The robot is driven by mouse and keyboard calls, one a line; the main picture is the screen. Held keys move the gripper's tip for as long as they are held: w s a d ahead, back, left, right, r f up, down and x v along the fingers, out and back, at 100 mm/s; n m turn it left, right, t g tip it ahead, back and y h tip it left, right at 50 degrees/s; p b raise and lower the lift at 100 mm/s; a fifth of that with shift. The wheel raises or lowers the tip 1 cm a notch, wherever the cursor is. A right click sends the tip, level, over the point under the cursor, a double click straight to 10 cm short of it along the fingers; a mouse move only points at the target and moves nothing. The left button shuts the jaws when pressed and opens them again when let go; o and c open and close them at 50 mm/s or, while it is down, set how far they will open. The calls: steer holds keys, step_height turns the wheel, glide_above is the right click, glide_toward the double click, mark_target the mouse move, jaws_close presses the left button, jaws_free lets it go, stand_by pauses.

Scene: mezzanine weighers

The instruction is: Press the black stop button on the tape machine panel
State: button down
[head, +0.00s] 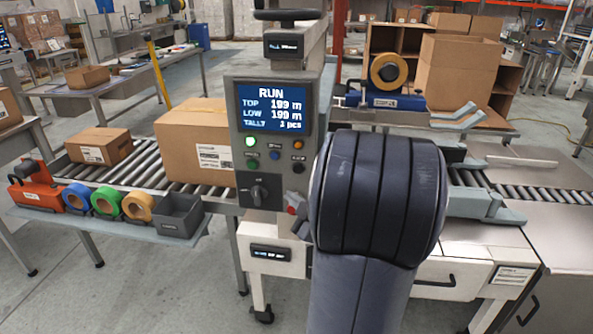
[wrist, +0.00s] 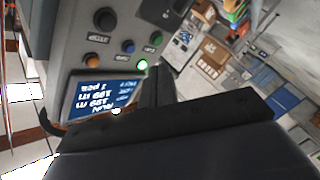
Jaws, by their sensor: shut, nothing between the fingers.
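The tape machine panel (head: 240,165) stands left of my arm in the head view. Its screen (head: 273,108) reads RUN, and a green lamp (head: 250,141) is lit. The black stop button (head: 298,168) sits at the panel's lower right, below an orange button (head: 299,145). In the wrist view the panel appears upside down, with the black button (wrist: 105,18) near the top. My gripper (wrist: 157,78) is shut and empty, its dark tip seen near the screen and lamp, apart from the black button.
A blue button (head: 274,155), a green button (head: 252,163) and a black rotary knob (head: 257,195) share the panel. A red part (head: 291,210) sits low at its right edge. A carton (head: 196,140) lies on the rollers at left; a tape roll (head: 389,71) is behind my arm.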

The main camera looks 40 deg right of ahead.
steer(key=shift+w+d+p, duration=0.25)
steer(key=shift+w+d, duration=1.2)
steer(key=shift+d, duration=0.25)
steer(key=shift+w+d+p, duration=0.25)
steer(key=shift+w+d, duration=1.15)
steer(key=shift+d, duration=0.25)
steer(key=shift+d, duration=0.1)
steer(key=shift+w+d, duration=0.25)
steer(key=shift+w+d, duration=0.3)
stand_by(0.4)
steer(key=shift+s+a, duration=0.55)
steer(key=shift+a, duration=0.1)
steer(key=shift+s+a+b, duration=0.8)
steer(key=shift+s+a, duration=0.85)
steer(key=shift+a, duration=0.25)
